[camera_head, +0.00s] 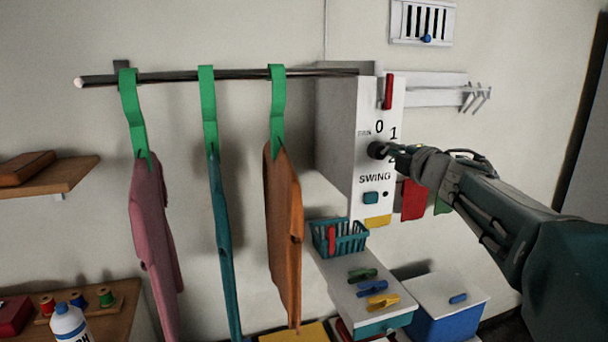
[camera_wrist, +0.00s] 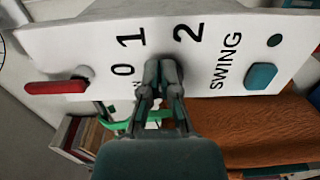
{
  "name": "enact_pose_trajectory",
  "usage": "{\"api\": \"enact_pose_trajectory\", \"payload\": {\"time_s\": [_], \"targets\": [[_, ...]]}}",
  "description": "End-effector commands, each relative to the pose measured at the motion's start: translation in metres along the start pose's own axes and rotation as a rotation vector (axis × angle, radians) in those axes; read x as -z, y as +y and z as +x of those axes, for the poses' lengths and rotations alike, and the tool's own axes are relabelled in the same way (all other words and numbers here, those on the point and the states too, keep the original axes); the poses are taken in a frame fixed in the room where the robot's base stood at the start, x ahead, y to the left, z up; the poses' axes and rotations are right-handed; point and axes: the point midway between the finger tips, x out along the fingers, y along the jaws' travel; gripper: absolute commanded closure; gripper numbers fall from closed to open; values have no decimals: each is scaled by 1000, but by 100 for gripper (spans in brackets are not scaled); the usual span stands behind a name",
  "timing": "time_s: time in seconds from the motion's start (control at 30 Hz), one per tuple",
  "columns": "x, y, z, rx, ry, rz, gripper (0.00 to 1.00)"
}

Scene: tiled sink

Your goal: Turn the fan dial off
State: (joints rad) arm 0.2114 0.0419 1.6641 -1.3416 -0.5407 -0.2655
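The fan dial (camera_head: 376,149) is a dark round knob on the white face of a control box (camera_head: 366,205), with the marks 0, 1 and 2 around it. My gripper (camera_head: 388,149) reaches it from the right. In the wrist view my gripper (camera_wrist: 162,72) has its two fingers close together at the dial, between the marks 1 and 2. They appear closed on the knob, and they hide most of it. Which mark the dial points to cannot be made out.
A red lever (camera_head: 388,92) sits above the dial, and a teal SWING button (camera_head: 371,198) below it. A rail (camera_head: 180,76) with hanging clothes is at the left. A teal basket (camera_head: 352,241) and several clothes pegs (camera_head: 372,287) lie below the box.

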Motion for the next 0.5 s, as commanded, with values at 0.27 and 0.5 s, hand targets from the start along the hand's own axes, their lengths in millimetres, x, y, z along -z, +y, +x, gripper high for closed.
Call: {"api": "enact_pose_trajectory", "payload": {"time_s": [0.27,0.5], "targets": [[3,4,0,-1,4,0,100],[4,5,0,-1,4,0,100]]}}
